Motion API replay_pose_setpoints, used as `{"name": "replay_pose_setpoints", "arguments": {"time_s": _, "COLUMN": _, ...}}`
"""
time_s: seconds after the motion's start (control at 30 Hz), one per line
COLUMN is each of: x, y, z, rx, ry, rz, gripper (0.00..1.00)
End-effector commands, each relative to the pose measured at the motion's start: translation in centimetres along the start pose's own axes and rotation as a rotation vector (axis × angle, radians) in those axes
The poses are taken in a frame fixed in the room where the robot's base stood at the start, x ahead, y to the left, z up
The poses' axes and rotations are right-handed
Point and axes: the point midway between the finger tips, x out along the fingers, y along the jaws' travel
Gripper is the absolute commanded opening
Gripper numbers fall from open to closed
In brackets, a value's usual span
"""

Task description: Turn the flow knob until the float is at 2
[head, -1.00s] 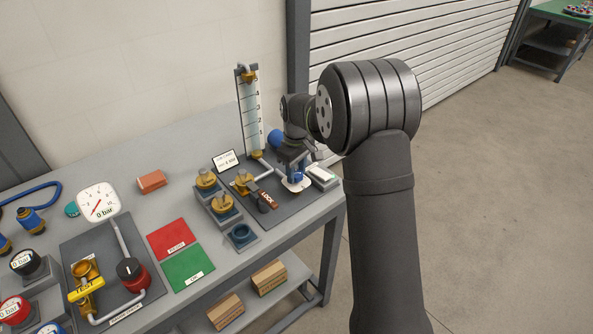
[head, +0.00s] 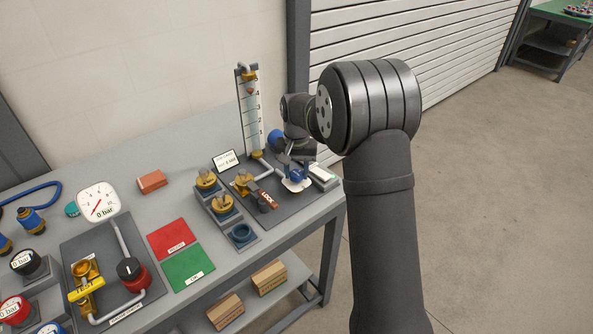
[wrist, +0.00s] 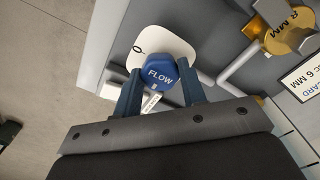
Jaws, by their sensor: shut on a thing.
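The blue flow knob (wrist: 161,70) sits on a white dial plate (wrist: 178,44) in the wrist view, with "FLOW" readable on its face. My gripper (wrist: 160,82) is shut on the knob, one finger on each side. In the head view the knob (head: 297,175) is partly hidden under my gripper (head: 294,164). The clear flow tube (head: 252,118) stands upright behind, with marks 1 to 4 from bottom to top. A small reddish float (head: 251,91) shows in the tube at about the 4 mark.
A red LOCK tag (head: 269,199) and brass fittings (head: 243,182) stand left of the knob on the same dark panel. A white card (head: 226,161) stands behind them. A white-topped box (head: 323,176) is close on the right. The red mat (head: 172,240) and green mat (head: 189,269) are clear.

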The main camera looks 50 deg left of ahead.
Motion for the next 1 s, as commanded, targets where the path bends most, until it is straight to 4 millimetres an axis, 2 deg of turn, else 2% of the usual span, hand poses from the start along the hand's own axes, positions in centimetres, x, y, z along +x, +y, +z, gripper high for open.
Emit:
{"name": "replay_pose_setpoints", "arguments": {"time_s": 0.2, "x": -0.05, "y": -0.04, "z": -0.1, "rx": 0.173, "ry": 0.004, "rz": -0.001, "gripper": 0.15}}
{"name": "replay_pose_setpoints", "arguments": {"time_s": 0.5, "x": -0.05, "y": -0.02, "z": -0.11, "rx": 0.334, "ry": 0.004, "rz": -0.002, "gripper": 0.15}}
{"name": "replay_pose_setpoints", "arguments": {"time_s": 1.0, "x": -0.06, "y": 0.0, "z": -0.12, "rx": 0.396, "ry": 0.004, "rz": -0.001, "gripper": 0.15}}
